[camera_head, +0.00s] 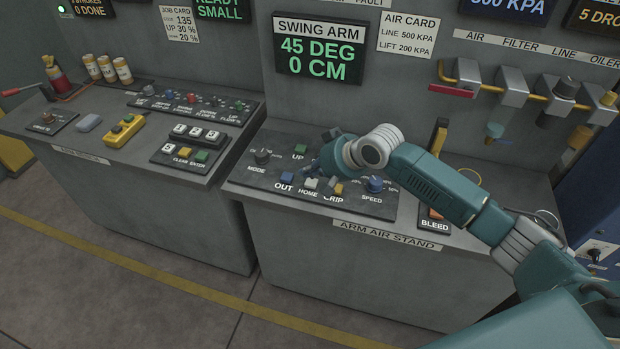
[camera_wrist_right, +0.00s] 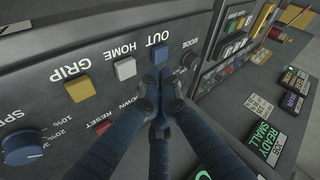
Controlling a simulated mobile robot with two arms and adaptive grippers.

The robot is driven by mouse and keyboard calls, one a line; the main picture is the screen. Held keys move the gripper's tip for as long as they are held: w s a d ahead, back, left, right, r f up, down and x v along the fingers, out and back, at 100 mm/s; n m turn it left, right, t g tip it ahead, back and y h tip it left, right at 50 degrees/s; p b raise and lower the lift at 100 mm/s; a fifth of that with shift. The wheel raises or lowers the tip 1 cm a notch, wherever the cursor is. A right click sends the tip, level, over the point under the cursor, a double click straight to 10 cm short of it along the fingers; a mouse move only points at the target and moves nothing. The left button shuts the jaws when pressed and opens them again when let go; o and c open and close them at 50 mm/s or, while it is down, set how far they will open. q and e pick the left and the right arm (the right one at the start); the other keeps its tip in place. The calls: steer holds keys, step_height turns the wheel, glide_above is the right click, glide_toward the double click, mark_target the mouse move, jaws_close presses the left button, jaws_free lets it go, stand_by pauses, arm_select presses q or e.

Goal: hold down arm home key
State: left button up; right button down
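The arm home key is a pale square button labelled HOME (camera_head: 311,183) on the sloping swing arm panel (camera_head: 240,178), between blue OUT (camera_head: 287,178) and yellow GRIP. In the right wrist view the HOME key (camera_wrist_right: 125,67) is uncovered, left of the blue OUT key (camera_wrist_right: 158,53). My right gripper (camera_head: 318,165) hovers over the panel behind the HOME key. In the wrist view its dark fingers (camera_wrist_right: 158,90) are drawn together, empty, with tips close to OUT; whether they touch it I cannot tell. My left gripper is not in view.
The swing arm display (camera_head: 320,50) reads 45 DEG, 0 CM. A MODE knob (camera_head: 262,157), green UP key (camera_head: 300,150) and blue SPEED knob (camera_head: 375,185) share the panel. The BLEED control (camera_head: 434,222) stands to the right. Another control desk (camera_head: 90,150) is at left.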

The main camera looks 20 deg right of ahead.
step_height(320, 180, up, 5)
steer(key=w+d+m, duration=0.1)
steer(key=w+d, duration=0.1)
steer(key=shift+w+d+t, duration=0.2)
steer(key=shift+w+t, duration=0.1)
steer(key=shift+f, duration=0.1)
steer(key=b, duration=0.7)
glide_above(314, 182)
step_height(314, 182, down, 6)
steer(key=shift+f, duration=0.5)
steer(key=shift+f+b, duration=0.4)
steer(key=shift+f, duration=0.45)
steer(key=shift+f, duration=0.15)
